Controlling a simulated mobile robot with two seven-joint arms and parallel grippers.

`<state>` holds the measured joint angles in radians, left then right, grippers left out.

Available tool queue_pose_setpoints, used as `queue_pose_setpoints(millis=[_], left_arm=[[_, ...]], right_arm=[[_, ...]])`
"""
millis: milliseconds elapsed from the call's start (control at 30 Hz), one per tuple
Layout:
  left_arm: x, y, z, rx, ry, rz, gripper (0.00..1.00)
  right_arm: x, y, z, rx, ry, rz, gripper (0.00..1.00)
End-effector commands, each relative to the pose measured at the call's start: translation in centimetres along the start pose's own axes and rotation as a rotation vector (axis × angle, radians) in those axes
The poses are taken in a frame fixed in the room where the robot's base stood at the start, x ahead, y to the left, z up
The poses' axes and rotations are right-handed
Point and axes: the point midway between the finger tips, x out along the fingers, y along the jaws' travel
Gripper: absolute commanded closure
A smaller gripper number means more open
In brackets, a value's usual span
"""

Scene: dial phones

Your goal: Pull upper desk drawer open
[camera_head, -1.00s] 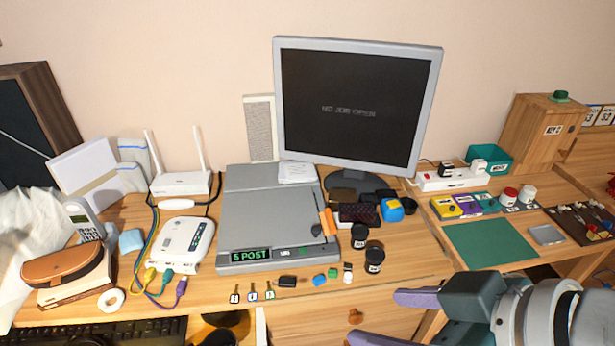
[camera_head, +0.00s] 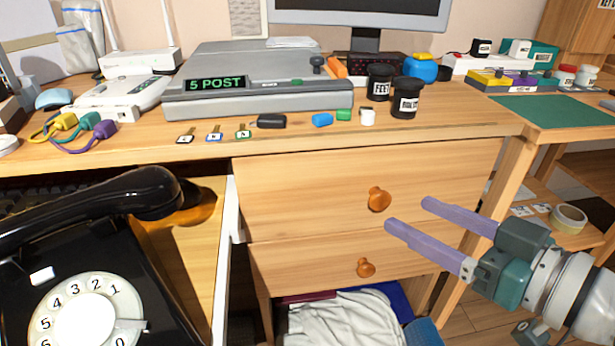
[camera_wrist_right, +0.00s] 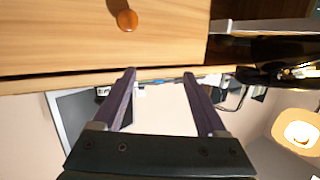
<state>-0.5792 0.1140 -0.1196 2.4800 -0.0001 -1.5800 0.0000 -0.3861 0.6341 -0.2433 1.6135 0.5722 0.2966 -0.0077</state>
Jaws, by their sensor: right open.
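The upper desk drawer (camera_head: 300,195) is a wide wooden front under the desk top, and it looks shut. Its round orange-brown knob (camera_head: 379,199) is right of the drawer's middle. The lower drawer (camera_head: 310,264) has a similar knob (camera_head: 365,267). My right gripper (camera_head: 406,213) comes in from the right, its two purple fingers apart and empty. Its tips show just right of the upper knob, not around it. In the right wrist view, a drawer knob (camera_wrist_right: 127,20) shows beyond the open fingers (camera_wrist_right: 160,78), up and to the left. My left gripper is not in view.
A black dial phone (camera_head: 95,260) fills the lower left. Two black jars (camera_head: 405,97) stand near the desk's front edge. A desk leg (camera_head: 505,180) is right of the drawers, and a tape roll (camera_head: 569,219) lies on a shelf beyond. White cloth (camera_head: 340,320) lies below the lower drawer.

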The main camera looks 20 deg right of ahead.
Motion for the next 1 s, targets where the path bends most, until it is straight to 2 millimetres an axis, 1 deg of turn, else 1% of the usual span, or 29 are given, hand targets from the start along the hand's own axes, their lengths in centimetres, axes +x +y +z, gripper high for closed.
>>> queue_pose_setpoints(millis=[33, 100, 200, 233, 333, 433, 533, 667, 800, 900, 1000], left_arm=[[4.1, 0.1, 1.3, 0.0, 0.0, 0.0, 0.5], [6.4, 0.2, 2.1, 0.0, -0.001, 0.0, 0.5], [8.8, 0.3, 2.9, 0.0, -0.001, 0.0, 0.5], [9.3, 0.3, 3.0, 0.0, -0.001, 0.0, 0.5], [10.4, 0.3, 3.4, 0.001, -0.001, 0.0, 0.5], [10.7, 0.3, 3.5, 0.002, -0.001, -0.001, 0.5], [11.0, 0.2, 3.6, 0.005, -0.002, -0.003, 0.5], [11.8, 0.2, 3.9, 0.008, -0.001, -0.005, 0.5], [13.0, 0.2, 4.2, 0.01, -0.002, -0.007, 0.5], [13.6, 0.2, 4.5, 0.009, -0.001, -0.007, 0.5], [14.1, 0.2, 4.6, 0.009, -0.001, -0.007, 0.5]], right_arm=[[0.7, 1.1, 3.8, -0.006, 0.03, 0.013, 0.25], [0.9, 2.4, 5.5, -0.012, 0.075, 0.03, 0.25], [1.1, 3.9, 7.0, -0.02, 0.129, 0.051, 0.25], [1.1, 4.2, 7.4, -0.022, 0.141, 0.057, 0.25], [1.0, 5.0, 7.9, -0.027, 0.172, 0.069, 0.25], [1.1, 5.4, 7.9, -0.03, 0.188, 0.075, 0.25], [1.8, 5.5, 7.6, -0.03, 0.195, 0.076, 0.25], [4.0, 5.7, 7.2, -0.029, 0.197, 0.075, 0.25], [6.7, 5.8, 6.8, -0.03, 0.196, 0.075, 0.25], [8.4, 6.0, 6.4, -0.03, 0.195, 0.075, 0.25], [9.6, 6.0, 6.2, -0.029, 0.193, 0.075, 0.25]])
